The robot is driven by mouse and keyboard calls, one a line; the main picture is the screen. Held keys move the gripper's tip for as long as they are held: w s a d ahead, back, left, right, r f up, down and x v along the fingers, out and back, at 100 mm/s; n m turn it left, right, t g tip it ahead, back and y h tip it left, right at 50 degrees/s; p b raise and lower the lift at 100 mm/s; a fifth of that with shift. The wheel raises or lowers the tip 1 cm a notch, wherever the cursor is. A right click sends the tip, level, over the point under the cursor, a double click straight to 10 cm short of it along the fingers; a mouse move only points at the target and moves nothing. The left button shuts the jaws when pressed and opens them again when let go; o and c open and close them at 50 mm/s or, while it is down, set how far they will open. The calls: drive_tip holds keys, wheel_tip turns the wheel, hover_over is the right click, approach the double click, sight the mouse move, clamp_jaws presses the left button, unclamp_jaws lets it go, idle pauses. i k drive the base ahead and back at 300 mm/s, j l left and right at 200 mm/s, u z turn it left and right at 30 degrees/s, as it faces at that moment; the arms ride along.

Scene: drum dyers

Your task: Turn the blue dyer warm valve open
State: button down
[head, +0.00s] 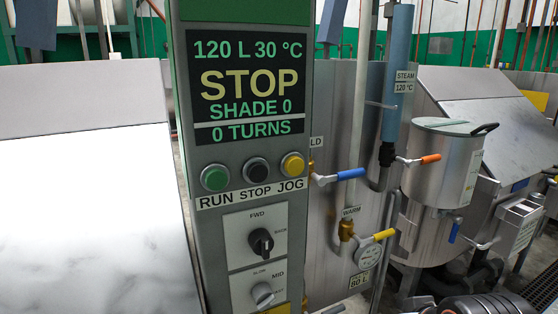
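A brass valve (346,230) with a yellow lever (384,235) sits under a "WARM" label (351,211) beside the near machine's control panel. The lever points right, across the vertical pipe. My gripper's fingers are not seen.
The near panel (250,155) reads STOP. A blue lever (350,174) and an orange lever (430,158) stick out near the pipes. A lidded steel pot (441,165) stands between the machines. A dark rounded part (487,305) shows at the bottom right. A floor grate (541,290) lies beyond.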

sight(362, 242)
drive_tip(key=i+l+u, duration=0.25)
drive_tip(key=l+u, duration=0.25)
drive_tip(key=l, duration=0.25)
drive_tip(key=i+l+u, duration=0.1)
drive_tip(key=l+u, duration=0.15)
drive_tip(key=l, duration=0.15)
